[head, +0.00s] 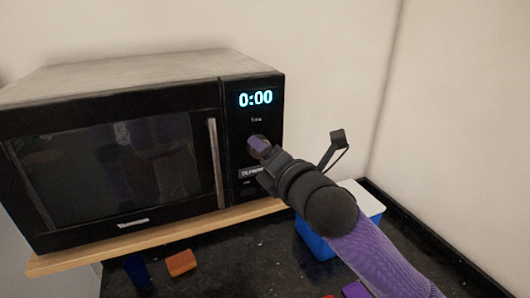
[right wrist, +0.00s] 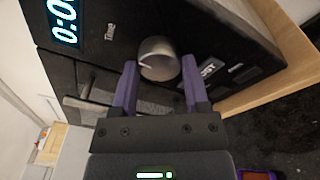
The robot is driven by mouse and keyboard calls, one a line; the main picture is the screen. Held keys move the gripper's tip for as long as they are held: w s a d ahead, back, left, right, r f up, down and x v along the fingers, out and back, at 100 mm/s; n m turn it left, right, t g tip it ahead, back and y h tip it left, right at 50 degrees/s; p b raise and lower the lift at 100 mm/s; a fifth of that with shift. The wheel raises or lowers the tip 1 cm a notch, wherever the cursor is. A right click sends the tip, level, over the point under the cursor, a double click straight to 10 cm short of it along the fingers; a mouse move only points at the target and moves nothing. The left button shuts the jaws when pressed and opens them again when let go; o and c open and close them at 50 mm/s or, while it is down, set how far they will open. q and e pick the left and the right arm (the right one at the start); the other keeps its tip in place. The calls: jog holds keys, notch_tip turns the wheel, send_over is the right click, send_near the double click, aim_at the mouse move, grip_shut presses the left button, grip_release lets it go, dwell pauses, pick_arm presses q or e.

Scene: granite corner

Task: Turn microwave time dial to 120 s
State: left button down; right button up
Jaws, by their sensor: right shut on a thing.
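The black microwave (head: 120,225) has a door on the left and a control panel on the right. Its display (head: 256,98) reads 0:00 in blue digits. The round grey time dial (right wrist: 158,56) sits below the word "Time" and has a light line on its face. My right gripper (head: 262,149) is at the dial, with its purple fingers on either side of it; the right wrist view shows the gripper (right wrist: 159,68) shut on it. In the head view the fingers hide most of the dial. My left gripper is out of view.
The microwave stands on a wooden shelf (head: 75,258) above a dark granite counter (head: 220,272). A blue container with a white lid (head: 370,198) stands right of it, behind my right arm. An orange block (head: 181,263) lies in front. Walls close the back and right.

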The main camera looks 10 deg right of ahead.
grip_shut()
jog(key=shift+m, duration=0.3)
jog(key=m+h+p, duration=0.1)
jog(key=m+p, duration=0.1)
jog(key=m, duration=0.6)
jog(key=m+t+h+p, duration=0.1)
jog(key=m+p, duration=0.2)
jog(key=m, duration=0.5)
jog(key=m+h+p, duration=0.1)
jog(key=m+p, duration=0.1)
jog(key=m, duration=0.7)
jog(key=shift+a+t+p, duration=0.15)
jog(key=shift+t+p, duration=0.2)
jog(key=shift+t, duration=0.05)
jog(key=shift+f+m, duration=0.1)
jog(key=shift+m, duration=0.2)
